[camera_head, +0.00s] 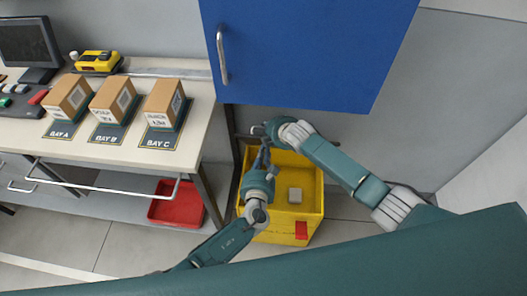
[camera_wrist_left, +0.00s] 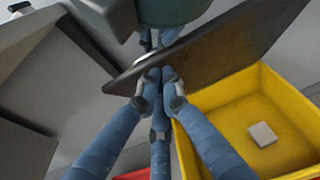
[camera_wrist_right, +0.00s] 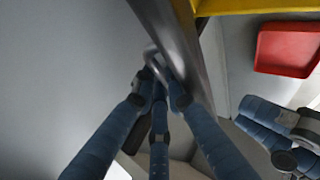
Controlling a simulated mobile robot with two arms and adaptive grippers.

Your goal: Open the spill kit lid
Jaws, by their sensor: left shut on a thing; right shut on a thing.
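The spill kit is a yellow box (camera_head: 312,225) on the floor, its inside showing with a pale block (camera_head: 295,195) in it. In the left wrist view, its dark lid (camera_wrist_left: 215,45) stands raised and tilted beside the open box. My left gripper (camera_head: 263,162) is shut at the lid's edge, fingertips (camera_wrist_left: 157,78) against it; its exact hold is partly hidden.
A blue cabinet (camera_head: 310,50) with a vertical handle overhangs behind the box. A workbench (camera_head: 60,142) with several cartons stands left, with a red tray (camera_head: 178,203) beneath. Floor (camera_head: 130,240) is clear at the front left.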

